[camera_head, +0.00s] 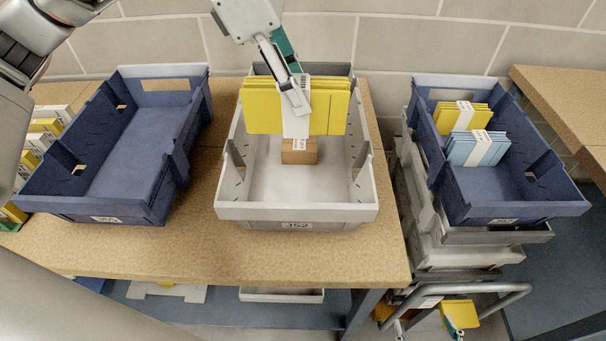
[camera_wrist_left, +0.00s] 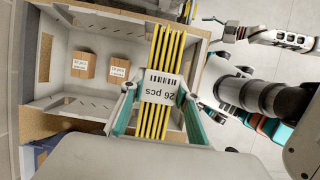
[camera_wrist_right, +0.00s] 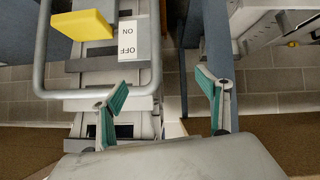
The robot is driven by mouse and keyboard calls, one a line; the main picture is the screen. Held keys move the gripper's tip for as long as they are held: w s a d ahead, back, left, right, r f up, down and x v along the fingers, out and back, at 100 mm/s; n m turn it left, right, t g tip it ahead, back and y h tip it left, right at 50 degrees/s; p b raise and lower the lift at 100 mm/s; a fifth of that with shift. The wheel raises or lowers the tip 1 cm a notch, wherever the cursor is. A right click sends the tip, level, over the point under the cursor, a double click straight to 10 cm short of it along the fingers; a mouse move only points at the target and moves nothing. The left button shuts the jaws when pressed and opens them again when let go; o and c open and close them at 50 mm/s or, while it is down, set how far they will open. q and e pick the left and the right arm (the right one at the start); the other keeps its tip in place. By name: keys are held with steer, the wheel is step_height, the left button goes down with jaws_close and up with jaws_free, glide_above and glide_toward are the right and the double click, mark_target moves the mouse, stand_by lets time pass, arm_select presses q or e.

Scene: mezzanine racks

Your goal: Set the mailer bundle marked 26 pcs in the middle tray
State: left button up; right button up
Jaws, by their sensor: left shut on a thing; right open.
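The yellow mailer bundle (camera_head: 262,110) has a white band, whose label reads 26 pcs in the left wrist view (camera_wrist_left: 158,92). My left gripper (camera_head: 292,92) is shut on the bundle at the band. It holds the bundle upright over the back part of the middle tray (camera_head: 295,213), a light grey tray on the table. Small brown boxes (camera_wrist_left: 83,65) lie in this tray; the bundle partly covers them in the head view. My right gripper (camera_wrist_right: 165,100) is open and empty, low beside a metal cart handle in the right wrist view.
An empty blue tray (camera_head: 130,150) stands on the table at left. A blue tray (camera_head: 485,212) at right, on stacked grey trays, holds yellow (camera_head: 450,116) and light blue bundles (camera_head: 478,150). A yellow pedal (camera_wrist_right: 82,25) and an ON/OFF plate (camera_wrist_right: 127,40) lie near my right gripper.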

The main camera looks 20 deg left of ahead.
mark_target(296, 124)
arm_select(q)
steer(key=f, duration=0.6)
steer(key=shift+s+f+b, duration=0.25)
steer(key=shift+f+b, duration=0.05)
steer(key=shift+b, duration=0.05)
steer(key=shift+w+f+b, duration=0.15)
steer(key=shift+f+b, duration=0.5)
steer(key=shift+f, duration=5.6)
arm_select(e)
steer(key=shift+s+d+f, duration=0.15)
steer(key=shift+s+f, duration=0.05)
steer(key=shift+f, duration=0.65)
arm_select(q)
steer(key=shift+f, duration=0.1)
steer(key=o, duration=1.1)
